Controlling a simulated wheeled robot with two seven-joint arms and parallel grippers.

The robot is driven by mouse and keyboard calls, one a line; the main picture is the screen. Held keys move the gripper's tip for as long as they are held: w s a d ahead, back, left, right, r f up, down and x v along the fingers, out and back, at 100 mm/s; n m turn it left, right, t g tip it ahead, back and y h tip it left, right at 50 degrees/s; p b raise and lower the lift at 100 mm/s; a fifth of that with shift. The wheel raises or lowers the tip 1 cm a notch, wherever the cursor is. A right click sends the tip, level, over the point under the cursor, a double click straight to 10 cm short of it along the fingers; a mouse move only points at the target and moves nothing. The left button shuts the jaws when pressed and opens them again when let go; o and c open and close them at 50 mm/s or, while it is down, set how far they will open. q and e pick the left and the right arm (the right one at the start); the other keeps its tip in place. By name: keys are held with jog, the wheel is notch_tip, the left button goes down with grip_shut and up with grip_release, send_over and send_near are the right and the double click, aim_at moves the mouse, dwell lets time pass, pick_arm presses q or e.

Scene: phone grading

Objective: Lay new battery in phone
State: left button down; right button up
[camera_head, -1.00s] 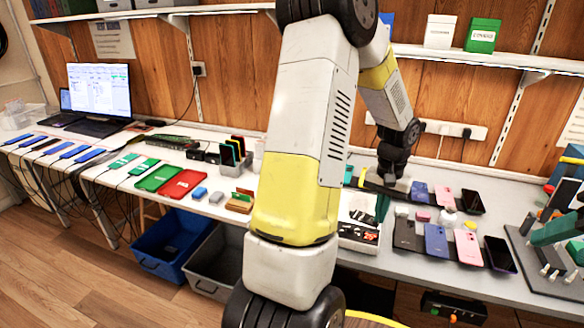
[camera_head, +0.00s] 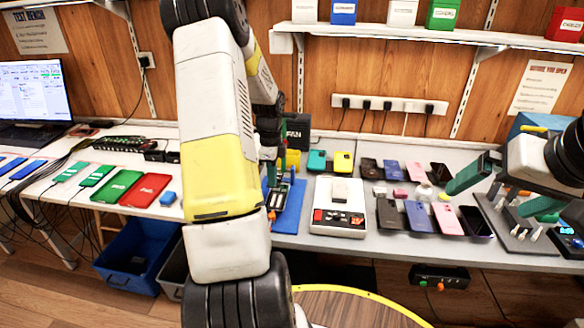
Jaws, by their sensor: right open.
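My left arm crosses the view, and its gripper (camera_head: 270,163) points down at the back of a blue mat (camera_head: 289,212). The forearm hides much of it, so its jaw opening is unclear. A small dark open-looking item (camera_head: 279,196), possibly the phone, lies on the mat under the gripper, partly hidden. My right gripper (camera_head: 502,192) is at the right with its green fingers spread apart, empty, above the bench beside a grey stand. A white tester (camera_head: 338,229) with a black and red panel has a small grey slab on top. I cannot make out the new battery.
Several phones (camera_head: 417,215) lie in rows right of the tester. The grey stand (camera_head: 520,232) with upright pegs is at the right. Green (camera_head: 118,185) and red (camera_head: 147,190) trays lie at left. A blue bin (camera_head: 130,262) is below the bench.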

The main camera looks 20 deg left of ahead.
pick_arm(q)
jog(key=shift+f, duration=3.85)
jog(key=shift+f, duration=0.35)
jog(key=c, duration=1.6)
grip_release()
jog(key=shift+o, duration=0.2)
jog(key=o, duration=0.4)
jog(key=shift+c, duration=0.2)
jog(key=shift+r, duration=0.7)
jog(key=shift+r, duration=3.4)
